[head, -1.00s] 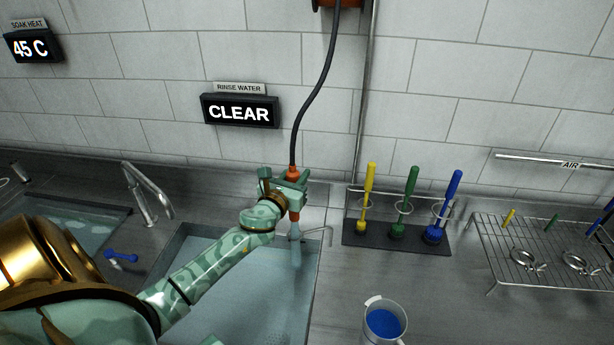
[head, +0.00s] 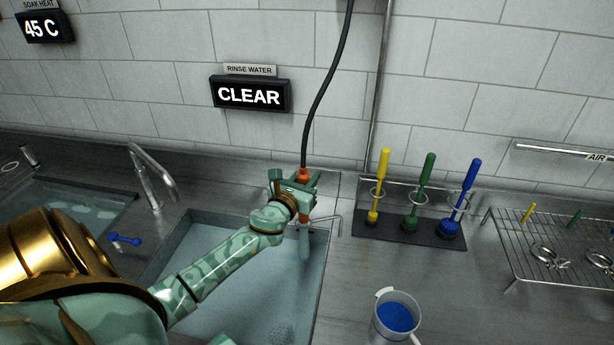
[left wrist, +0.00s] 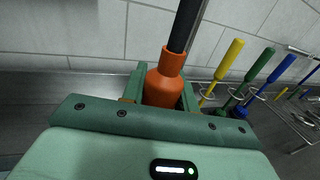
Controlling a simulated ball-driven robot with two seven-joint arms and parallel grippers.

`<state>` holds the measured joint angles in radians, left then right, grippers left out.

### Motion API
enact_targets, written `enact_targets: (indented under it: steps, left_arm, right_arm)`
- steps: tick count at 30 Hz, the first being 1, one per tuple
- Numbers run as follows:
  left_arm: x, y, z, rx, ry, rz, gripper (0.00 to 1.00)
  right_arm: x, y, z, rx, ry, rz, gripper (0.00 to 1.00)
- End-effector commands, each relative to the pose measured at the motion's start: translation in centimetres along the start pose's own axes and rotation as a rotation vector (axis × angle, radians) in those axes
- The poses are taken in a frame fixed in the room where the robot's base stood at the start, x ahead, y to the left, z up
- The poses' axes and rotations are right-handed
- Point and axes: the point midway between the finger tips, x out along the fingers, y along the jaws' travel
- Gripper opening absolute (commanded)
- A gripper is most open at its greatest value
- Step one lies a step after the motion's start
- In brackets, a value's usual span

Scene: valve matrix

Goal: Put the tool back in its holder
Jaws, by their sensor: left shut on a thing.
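My left gripper (head: 298,190) is shut on an orange spray tool (head: 303,176), which hangs upright from a black hose. It holds the tool above the back right corner of the rinse sink. A pale streak shows below the tool's nozzle; I cannot tell whether it is water or a reflection. In the left wrist view the orange tool (left wrist: 165,85) sits between the jaws, with the hose rising from it. A thin metal bracket (head: 330,219) stands just right of the tool; I cannot tell whether they touch.
A dark rack (head: 395,228) with yellow, green and blue brushes stands to the right. A cup of blue liquid (head: 397,318) is in front of it. A wire drying rack (head: 530,240) is farther right. A faucet (head: 150,180) stands left of the rinse sink (head: 240,270).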

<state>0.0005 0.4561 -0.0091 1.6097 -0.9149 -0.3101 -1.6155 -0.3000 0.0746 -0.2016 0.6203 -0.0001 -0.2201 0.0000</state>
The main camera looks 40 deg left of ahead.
Motion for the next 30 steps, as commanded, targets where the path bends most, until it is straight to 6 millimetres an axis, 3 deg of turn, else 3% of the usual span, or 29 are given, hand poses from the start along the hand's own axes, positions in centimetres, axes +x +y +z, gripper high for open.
enact_targets:
  steps: [3,12,30]
  left_arm:
    - [0.0,0.0,-1.6,0.0,0.0,0.0,0.0]
    - [0.1,0.0,-3.8,0.0,-0.001,0.0,0.0]
    - [0.1,0.0,-4.3,0.0,-0.001,0.0,0.0]
  right_arm:
    - [1.5,0.0,0.3,0.0,-0.003,0.0,0.0]
    - [3.6,0.2,0.8,-0.002,-0.008,0.003,0.0]
    - [4.0,0.3,0.9,0.0,-0.01,0.004,0.0]
